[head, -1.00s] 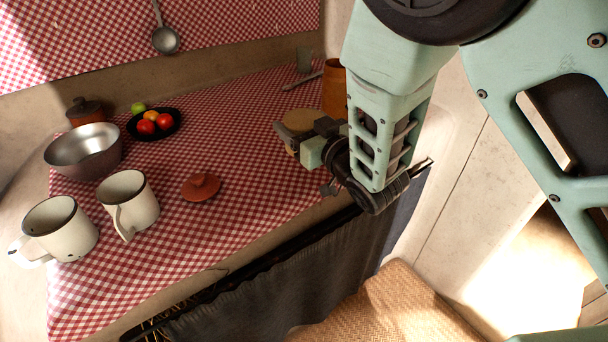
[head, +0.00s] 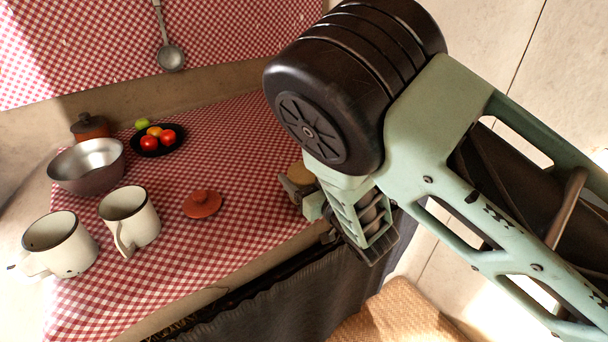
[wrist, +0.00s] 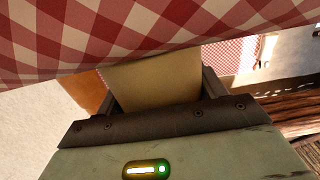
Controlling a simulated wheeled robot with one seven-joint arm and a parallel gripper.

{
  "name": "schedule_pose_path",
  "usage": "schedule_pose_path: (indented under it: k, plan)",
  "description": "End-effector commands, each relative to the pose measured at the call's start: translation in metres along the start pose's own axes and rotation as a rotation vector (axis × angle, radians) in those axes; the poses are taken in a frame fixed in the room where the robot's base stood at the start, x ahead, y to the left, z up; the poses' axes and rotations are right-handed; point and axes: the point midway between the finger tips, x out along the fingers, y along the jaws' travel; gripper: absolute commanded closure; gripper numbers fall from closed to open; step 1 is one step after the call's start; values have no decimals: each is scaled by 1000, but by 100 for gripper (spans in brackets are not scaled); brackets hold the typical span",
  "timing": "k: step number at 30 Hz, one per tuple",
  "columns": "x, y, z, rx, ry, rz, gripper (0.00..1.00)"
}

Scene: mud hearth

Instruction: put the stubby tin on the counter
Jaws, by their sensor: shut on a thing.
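My gripper (head: 303,192) is at the right front edge of the counter (head: 165,262), which is covered with a red-and-white checked cloth. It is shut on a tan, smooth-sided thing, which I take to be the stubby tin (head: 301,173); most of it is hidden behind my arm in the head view. In the wrist view the tin (wrist: 158,82) shows between the jaws (wrist: 160,92), with the checked cloth close by across the top. I cannot tell whether the tin touches the counter.
A red-brown lid (head: 203,204), two white mugs (head: 62,245) (head: 140,218), a metal pot (head: 88,168), a lidded brown jar (head: 90,127) and a black fruit plate (head: 174,146) stand on the counter. Cloth between lid and plate is clear.

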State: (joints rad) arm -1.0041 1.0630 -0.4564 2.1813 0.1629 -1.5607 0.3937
Motion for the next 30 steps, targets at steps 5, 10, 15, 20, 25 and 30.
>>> schedule_pose_path:
  k: [5, 10, 15, 20, 25, 30]
  plan:
    - [0, 0, 2, 1, 0, 0, 9]
    - [0, 0, 2, 0, 0, 0, 9]
    - [0, 0, -2, 0, 0, 0, 9]
    - [-22, 0, 1, 2, -2, 1, 9]
    - [-59, 1, 2, 1, -4, 2, 9]
    - [-92, 1, 2, 1, -4, 2, 9]
